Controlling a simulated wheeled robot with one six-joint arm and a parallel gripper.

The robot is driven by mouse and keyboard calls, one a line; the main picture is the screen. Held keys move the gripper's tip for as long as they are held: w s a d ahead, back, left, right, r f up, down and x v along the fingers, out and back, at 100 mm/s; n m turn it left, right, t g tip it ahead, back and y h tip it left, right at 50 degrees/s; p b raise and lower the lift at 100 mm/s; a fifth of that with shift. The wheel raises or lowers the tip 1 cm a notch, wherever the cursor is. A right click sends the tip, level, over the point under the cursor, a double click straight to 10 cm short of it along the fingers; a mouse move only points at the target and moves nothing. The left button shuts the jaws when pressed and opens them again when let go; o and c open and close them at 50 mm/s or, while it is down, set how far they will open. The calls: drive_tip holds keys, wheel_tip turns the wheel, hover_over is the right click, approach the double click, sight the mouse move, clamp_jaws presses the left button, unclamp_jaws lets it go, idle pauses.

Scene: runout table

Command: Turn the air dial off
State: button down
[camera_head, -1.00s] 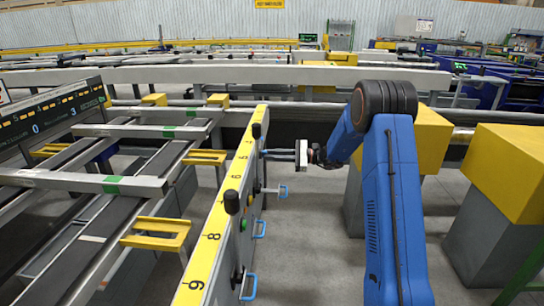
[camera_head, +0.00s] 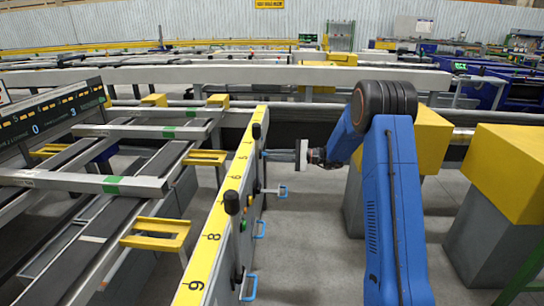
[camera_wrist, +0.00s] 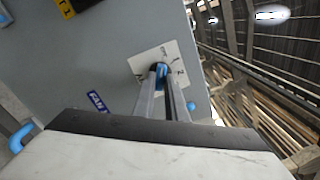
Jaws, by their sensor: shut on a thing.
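The dial (camera_wrist: 161,69) is a small blue knob on a white plate (camera_wrist: 182,56) on the grey side panel, in the wrist view. Marks including 1 and 2 show on the plate. My gripper (camera_wrist: 163,78) is shut on the dial, its long fingers reaching to either side of it. The fingers hide most of the knob, so I cannot tell which mark it points to. In the head view my gripper (camera_head: 266,155) reaches left to the panel's side, and the dial is too small to make out.
A blue label (camera_wrist: 97,101) sits left of the plate. Blue handles (camera_head: 250,287) stick out from the panel (camera_head: 244,240) below a yellow numbered top (camera_head: 210,235) with black knobs (camera_head: 232,203). Yellow-topped grey blocks (camera_head: 510,170) stand at right.

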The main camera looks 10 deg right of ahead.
drive_tip(key=shift+f, duration=0.1)
drive_tip(key=c, duration=1.8)
unclamp_jaws()
drive_tip(key=shift+d, duration=0.1)
drive_tip(key=v, duration=1.7)
drive_tip(key=shift+d, duration=0.15)
drive_tip(key=shift+s, duration=0.1)
